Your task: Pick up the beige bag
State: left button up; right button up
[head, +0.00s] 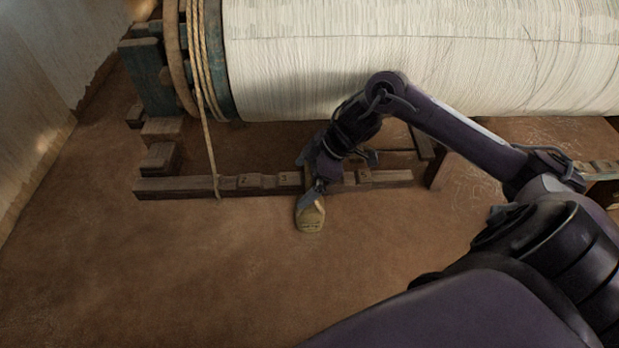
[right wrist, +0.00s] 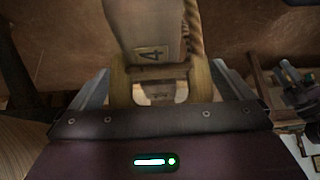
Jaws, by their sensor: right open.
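The beige bag (head: 310,218) stands on the brown floor in front of a low wooden beam, with dark marks on its front. My right gripper (head: 314,192) is at the top of the bag and hides part of it. In the right wrist view my open right gripper (right wrist: 165,85) has one grey finger on each side of a tan loop-shaped piece (right wrist: 120,82). That piece looks like the bag's top, but I cannot be sure. I cannot tell whether the fingers touch it. My left gripper is not in view.
The low wooden beam (head: 170,187) with numbered blocks lies just behind the bag. A rope (head: 210,150) hangs down to it from the loom. The large white warp roll (head: 300,60) is above and behind. The floor (head: 150,270) in front is clear.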

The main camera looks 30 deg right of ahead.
jog(key=c, duration=1.4)
jog(key=shift+r, duration=0.1)
jog(key=shift+c, duration=0.4)
jog(key=shift+r, duration=0.1)
